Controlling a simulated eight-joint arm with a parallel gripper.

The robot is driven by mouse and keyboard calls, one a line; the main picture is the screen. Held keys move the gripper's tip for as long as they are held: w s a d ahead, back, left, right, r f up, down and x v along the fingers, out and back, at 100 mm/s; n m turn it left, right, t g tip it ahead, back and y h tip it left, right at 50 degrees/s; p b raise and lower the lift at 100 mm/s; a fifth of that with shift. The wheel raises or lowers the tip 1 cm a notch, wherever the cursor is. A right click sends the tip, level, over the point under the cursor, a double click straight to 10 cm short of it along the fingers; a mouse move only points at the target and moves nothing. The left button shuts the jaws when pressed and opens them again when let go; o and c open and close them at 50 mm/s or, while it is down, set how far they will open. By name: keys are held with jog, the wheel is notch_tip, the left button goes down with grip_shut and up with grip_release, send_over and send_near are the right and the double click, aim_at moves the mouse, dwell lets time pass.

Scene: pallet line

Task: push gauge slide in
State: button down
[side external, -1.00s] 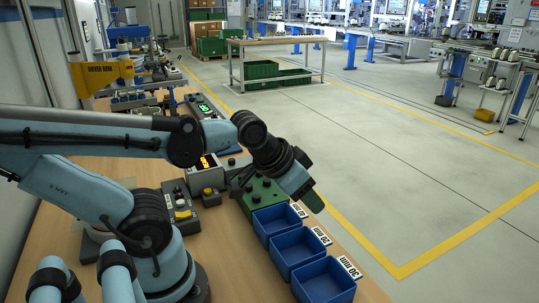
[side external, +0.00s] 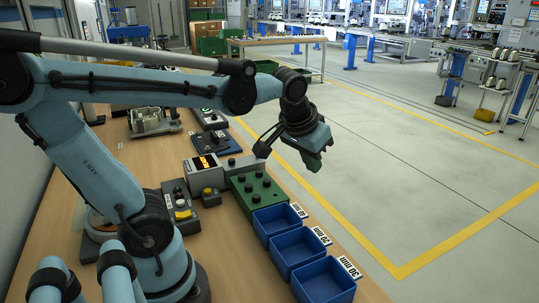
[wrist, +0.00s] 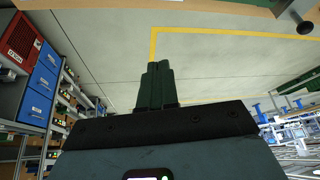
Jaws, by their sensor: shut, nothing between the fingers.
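A green block (side external: 257,195) with black knobs stands in front of the gauge. Several blue bins (side external: 297,247) line the bench edge. A button box (side external: 180,208) sits left of the block. The wooden bench (side external: 235,262) is clear at the front; open floor lies right.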

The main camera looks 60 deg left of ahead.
jog(key=w+a+n+g+y, duration=0.1)
jog(key=w+a+n+g, duration=0.2)
jog(key=a, duration=0.4)
jog(key=w+a+f+n+g+y, duration=0.1)
jog(key=w+a+n+g, duration=0.2)
jog(key=a, duration=0.4)
jog(key=w+a+f+n+g+y, duration=0.1)
jog(key=w+a+n+g+y, duration=0.1)
jog(key=a+n, duration=0.5)
jog(key=shift+w+a+f+g, duration=0.15)
jog(key=shift+w+a+g, duration=0.4)
jog(key=shift+w, duration=0.6)
jog(key=shift+f, duration=0.1)
jog(key=s+a+f, duration=0.5)
jog(key=s+f, duration=0.2)
jog(key=shift+s+a+f, duration=0.25)
jog(key=shift+a+f, duration=0.15)
